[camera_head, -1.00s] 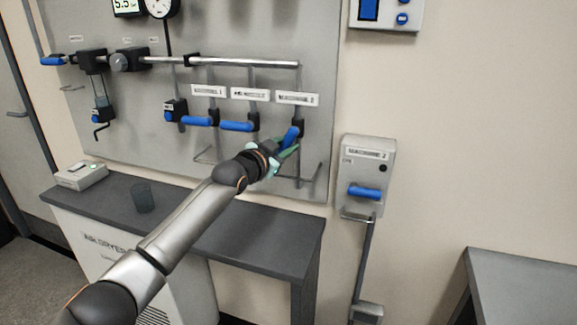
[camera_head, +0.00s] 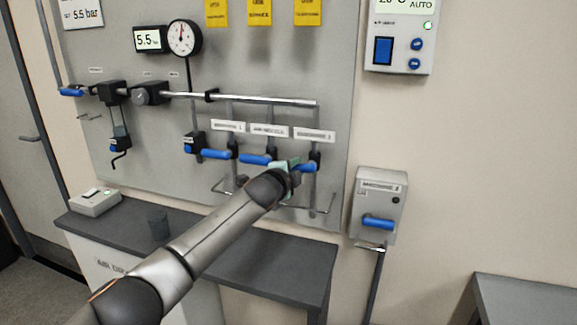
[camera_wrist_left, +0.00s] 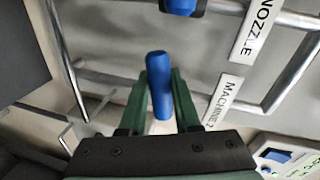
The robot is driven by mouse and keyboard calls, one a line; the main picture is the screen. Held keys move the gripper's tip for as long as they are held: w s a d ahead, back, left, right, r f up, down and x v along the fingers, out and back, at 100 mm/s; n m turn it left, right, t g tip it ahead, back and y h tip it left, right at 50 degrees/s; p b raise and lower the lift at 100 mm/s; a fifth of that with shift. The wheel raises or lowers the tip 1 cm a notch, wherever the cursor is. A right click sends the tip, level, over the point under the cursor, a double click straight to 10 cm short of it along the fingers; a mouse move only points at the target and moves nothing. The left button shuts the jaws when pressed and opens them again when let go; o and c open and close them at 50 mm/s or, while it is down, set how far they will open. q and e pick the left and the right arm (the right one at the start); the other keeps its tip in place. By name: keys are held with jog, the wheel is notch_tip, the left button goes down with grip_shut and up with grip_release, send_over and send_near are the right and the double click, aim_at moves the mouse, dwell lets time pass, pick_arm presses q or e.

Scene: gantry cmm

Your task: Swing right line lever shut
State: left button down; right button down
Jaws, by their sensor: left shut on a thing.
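The right line lever (camera_head: 308,167) is a blue handle on the rightmost drop pipe, under the "Machine 2" label. My left gripper (camera_head: 291,166) is at this lever and hides part of it. In the left wrist view the blue handle (camera_wrist_left: 160,88) stands between my two green fingers (camera_wrist_left: 163,95), which are shut on it. In the head view the lever's visible end lies roughly level, much like the two levers to its left.
The middle lever (camera_head: 255,160) and left lever (camera_head: 215,154) are close beside my left gripper. A grey box with a blue handle (camera_head: 378,222) is on the wall to the right. A dark counter (camera_head: 285,262) lies below my arm.

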pick_arm(q)
jog(key=shift+a+r+m+y+p, duration=0.1)
jog(key=shift+r+m+y+p, duration=0.25)
jog(key=shift+m+p, duration=0.4)
jog(key=shift+m, duration=0.25)
jog(key=c, duration=0.6)
grip_release()
jog(key=shift+s, duration=0.15)
jog(key=shift+b+v, duration=0.5)
jog(key=shift+v, duration=5.6)
